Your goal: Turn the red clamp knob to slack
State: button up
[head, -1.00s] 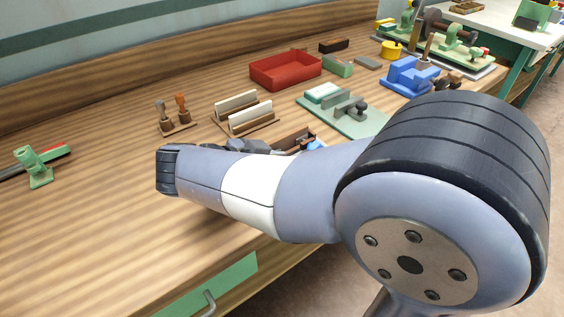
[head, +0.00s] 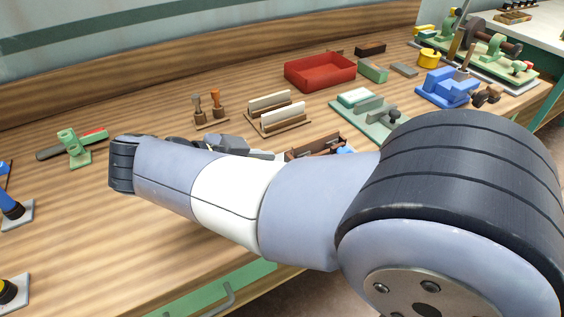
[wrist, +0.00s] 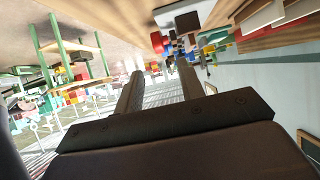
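No red clamp knob can be picked out for certain. A small red part (head: 527,65) sits on the green machine at the far right of the bench in the head view. A green clamp-like tool (head: 72,147) with a red strip lies at the left. A small red shape (wrist: 157,42) shows in the wrist view, too small to name. My gripper (wrist: 160,72) has its two fingers apart with nothing between them. In the head view it is mostly hidden behind my arm.
The wooden bench holds a red tray (head: 320,70), a blue vise-like block (head: 447,88), a green fixture plate (head: 372,118), slotted racks (head: 276,112) and two stamps (head: 209,108). Blue-handled tools (head: 12,210) stand at the left edge. The left front of the bench is mostly bare.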

dwell(0.3)
jog(key=w+d+r+g+y+p, duration=0.6)
jog(key=d+g+y, duration=0.1)
jog(key=d+y, duration=0.25)
jog(key=shift+y, duration=0.35)
jog(key=f+b, duration=0.1)
jog(key=f, duration=0.2)
jog(key=f+b, duration=0.1)
jog(key=f, duration=0.3)
jog(key=f+b, duration=0.1)
jog(key=f, duration=0.2)
jog(key=shift+s+a+f, duration=0.15)
jog(key=shift+a+f, duration=0.1)
jog(key=shift+f, duration=0.1)
jog(key=shift+c, duration=0.5)
grip_shut()
